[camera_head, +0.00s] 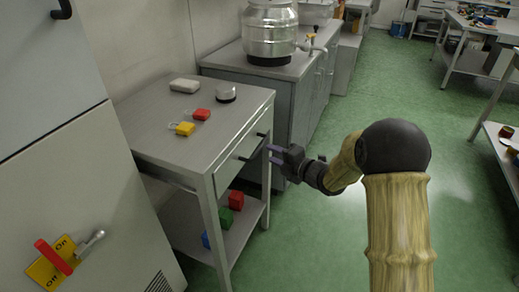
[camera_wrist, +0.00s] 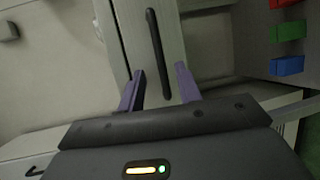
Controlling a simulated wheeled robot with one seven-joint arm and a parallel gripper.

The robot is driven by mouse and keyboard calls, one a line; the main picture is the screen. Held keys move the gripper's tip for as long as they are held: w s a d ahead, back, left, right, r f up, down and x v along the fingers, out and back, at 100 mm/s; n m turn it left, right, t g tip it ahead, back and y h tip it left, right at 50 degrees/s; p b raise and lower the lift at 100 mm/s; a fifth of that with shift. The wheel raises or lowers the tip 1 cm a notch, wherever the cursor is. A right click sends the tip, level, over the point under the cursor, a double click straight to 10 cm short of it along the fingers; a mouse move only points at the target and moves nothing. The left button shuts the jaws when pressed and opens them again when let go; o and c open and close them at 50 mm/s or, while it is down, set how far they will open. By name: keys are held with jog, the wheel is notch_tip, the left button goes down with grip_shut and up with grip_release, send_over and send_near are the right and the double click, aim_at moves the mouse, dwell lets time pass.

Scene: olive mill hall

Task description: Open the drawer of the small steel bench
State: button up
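The small steel bench (camera_head: 150,116) stands left of centre in the head view, with a top, a lower shelf and a drawer (camera_head: 236,161) under the top. The drawer looks closed, its front level with the frame. Its dark bar handle (camera_wrist: 158,52) shows upright in the wrist view. My gripper (camera_head: 271,154) is in front of the drawer front, close to the handle. In the wrist view its two purple fingers (camera_wrist: 158,90) are spread apart, one on each side of the handle's lower end. Whether they touch the handle I cannot tell. Nothing is held.
Red (camera_head: 201,114) and yellow (camera_head: 185,129) padlocks, a pale box and a round tin lie on the bench top. Coloured blocks (camera_head: 225,218) sit on the lower shelf. A grey cabinet with a red switch (camera_head: 53,257) stands left. Green floor (camera_head: 300,235) is clear to the right.

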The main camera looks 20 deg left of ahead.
aim_at(259, 148)
jog(key=x, duration=0.7)
jog(key=shift+w+a, duration=0.1)
jog(key=shift+a, duration=0.1)
grip_shut()
